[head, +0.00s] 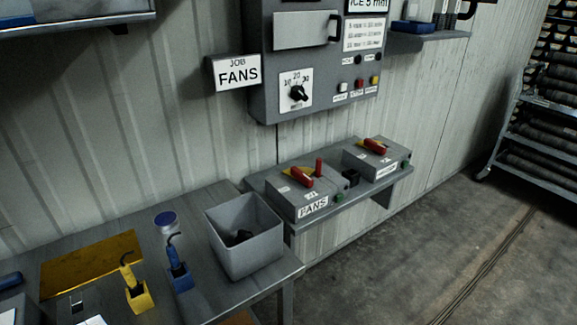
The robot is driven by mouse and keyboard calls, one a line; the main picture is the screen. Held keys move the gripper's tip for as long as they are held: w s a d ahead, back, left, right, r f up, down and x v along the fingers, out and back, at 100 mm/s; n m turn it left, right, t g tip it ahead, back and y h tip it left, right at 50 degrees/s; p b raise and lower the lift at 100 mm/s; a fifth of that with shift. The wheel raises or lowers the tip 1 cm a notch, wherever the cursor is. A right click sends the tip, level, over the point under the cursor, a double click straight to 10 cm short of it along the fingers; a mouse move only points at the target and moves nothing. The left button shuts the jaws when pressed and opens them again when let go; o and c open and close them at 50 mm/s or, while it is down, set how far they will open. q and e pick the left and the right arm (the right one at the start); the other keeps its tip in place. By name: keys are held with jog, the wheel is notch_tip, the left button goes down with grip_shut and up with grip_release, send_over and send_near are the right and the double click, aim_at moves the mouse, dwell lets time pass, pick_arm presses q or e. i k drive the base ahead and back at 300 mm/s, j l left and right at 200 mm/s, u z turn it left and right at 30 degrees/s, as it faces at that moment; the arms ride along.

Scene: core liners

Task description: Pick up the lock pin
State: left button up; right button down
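I cannot say for certain which thing is the lock pin. A small red upright peg (319,167) stands on the FANS switch box (304,197), to the right of that box's red lever (302,177). Small dark objects (240,237) lie inside the grey open bin (243,258); their shape is not clear. Neither of my grippers is in view.
The switch boxes sit on a wall shelf (300,226), the second box (370,160) to the right. The workbench (205,300) holds a yellow holder (139,298), a blue holder (180,278) and a yellow sheet (90,262). A wall panel (325,65) hangs above. Right floor is clear.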

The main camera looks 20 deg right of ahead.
aim_at(319, 163)
jog(key=i+l+u, duration=0.15)
jog(key=l+u, duration=0.15)
jog(key=l, duration=0.9)
jog(key=l+u, duration=0.35)
jog(key=l, duration=0.85)
